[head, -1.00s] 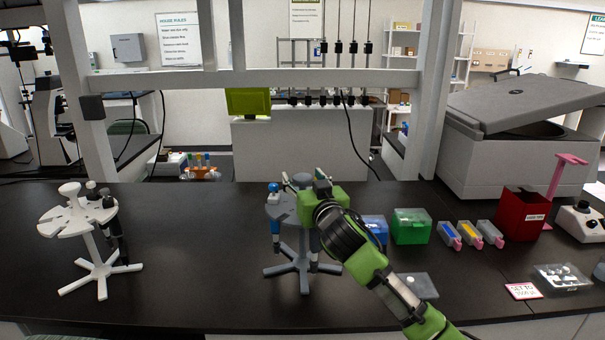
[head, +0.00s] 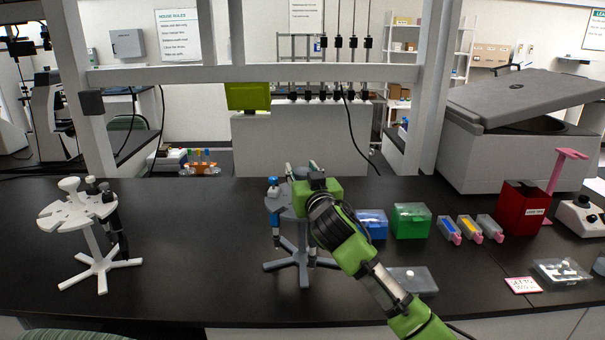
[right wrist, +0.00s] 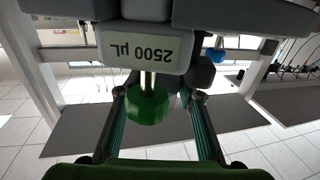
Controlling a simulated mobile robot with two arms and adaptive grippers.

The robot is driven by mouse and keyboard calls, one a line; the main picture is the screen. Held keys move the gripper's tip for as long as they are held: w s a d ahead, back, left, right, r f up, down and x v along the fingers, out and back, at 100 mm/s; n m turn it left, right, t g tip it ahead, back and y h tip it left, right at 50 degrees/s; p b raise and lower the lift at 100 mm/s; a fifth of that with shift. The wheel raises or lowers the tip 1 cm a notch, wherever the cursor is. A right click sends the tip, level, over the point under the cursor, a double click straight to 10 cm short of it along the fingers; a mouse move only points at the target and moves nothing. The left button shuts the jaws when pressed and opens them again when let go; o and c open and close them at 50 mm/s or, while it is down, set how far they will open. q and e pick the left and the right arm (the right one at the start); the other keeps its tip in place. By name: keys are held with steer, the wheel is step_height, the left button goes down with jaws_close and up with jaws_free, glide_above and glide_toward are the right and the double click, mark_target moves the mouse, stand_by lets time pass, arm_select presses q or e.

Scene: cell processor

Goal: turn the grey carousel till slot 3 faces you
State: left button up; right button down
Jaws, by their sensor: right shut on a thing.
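The grey carousel (head: 303,268) stands on the dark bench on a star-shaped foot. A blue-topped pipette (head: 273,188) hangs at its left side. My right gripper (head: 302,174) is at the carousel's top and hides most of it, including any slot numbers. In the upside-down right wrist view, a pipette labelled 2500 µL (right wrist: 138,52) with a green button (right wrist: 148,106) shows close up. The button lies between my fingers (right wrist: 160,98), whose tips are partly hidden. My left gripper is out of view.
A white carousel (head: 60,215) with dark pipettes stands at left. Blue (head: 372,224) and green (head: 411,221) boxes, several small bins, a red box (head: 523,208) and a centrifuge (head: 490,165) are at right. A grey box (head: 414,281) lies near the front.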

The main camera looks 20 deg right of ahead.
steer(key=m+h+b, duration=0.1)
steer(key=h+b, duration=0.1)
steer(key=m+g+h+b, duration=0.1)
steer(key=m+h+b, duration=0.1)
steer(key=shift+a+f+h, duration=0.1)
steer(key=shift+f+h, duration=0.05)
steer(key=shift+h, duration=0.15)
steer(key=shift+r+m+h+b, duration=0.2)
steer(key=shift+m+h+b, duration=0.2)
steer(key=shift+h+b, duration=0.25)
steer(key=shift+g, duration=0.3)
steer(key=c, duration=1.4)
jaws_free()
steer(key=v, duration=1.2)
steer(key=shift+f, duration=0.1)
